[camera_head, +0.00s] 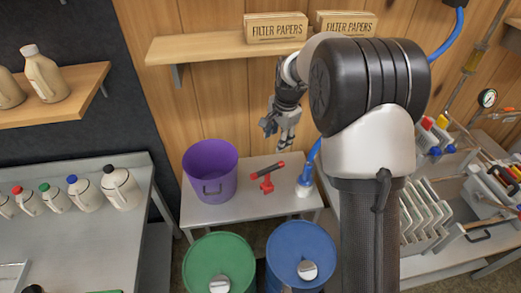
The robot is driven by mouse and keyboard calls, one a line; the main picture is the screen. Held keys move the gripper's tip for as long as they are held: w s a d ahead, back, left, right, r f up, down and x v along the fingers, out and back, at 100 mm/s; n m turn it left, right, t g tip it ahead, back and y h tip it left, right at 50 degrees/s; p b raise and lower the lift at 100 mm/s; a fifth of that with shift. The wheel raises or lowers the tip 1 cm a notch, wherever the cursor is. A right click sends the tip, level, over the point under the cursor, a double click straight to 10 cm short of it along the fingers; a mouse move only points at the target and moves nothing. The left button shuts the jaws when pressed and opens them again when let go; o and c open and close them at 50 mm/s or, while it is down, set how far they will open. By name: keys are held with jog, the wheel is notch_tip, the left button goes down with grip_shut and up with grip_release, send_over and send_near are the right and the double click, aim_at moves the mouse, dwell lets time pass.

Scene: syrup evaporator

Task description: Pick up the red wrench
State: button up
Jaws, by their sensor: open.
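The red wrench (267,184) is on a small light-grey table (232,214) in the middle of the head view.
A purple bucket (210,173) stands left of the wrench. A blue-and-white item (305,184) stands to its right. Green (220,258) and blue (301,245) drums stand in front of the table. A shelf with filter paper boxes (277,28) hangs above. My arm hides part of the right side.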

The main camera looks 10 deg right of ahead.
jog(key=m+b, duration=0.1)
jog(key=b, duration=0.2)
send_over(268, 169)
jog(key=d, duration=0.1)
jog(key=s+d+f+x, duration=0.1)
jog(key=s+x, duration=0.2)
jog(key=x, duration=1.1)
jog(key=shift+s+a+b+x, duration=0.15)
jog(key=shift+b+x, duration=0.15)
jog(key=shift+x, duration=0.55)
jog(key=shift+s+a+b+x, duration=0.15)
jog(key=shift+b+x, duration=0.1)
jog(key=shift+x, duration=0.6)
jog(key=shift+s+b+x, duration=0.2)
jog(key=shift+b+x, duration=0.1)
jog(key=shift+x, duration=0.5)
jog(key=shift+f, duration=0.35)
grip_shut()
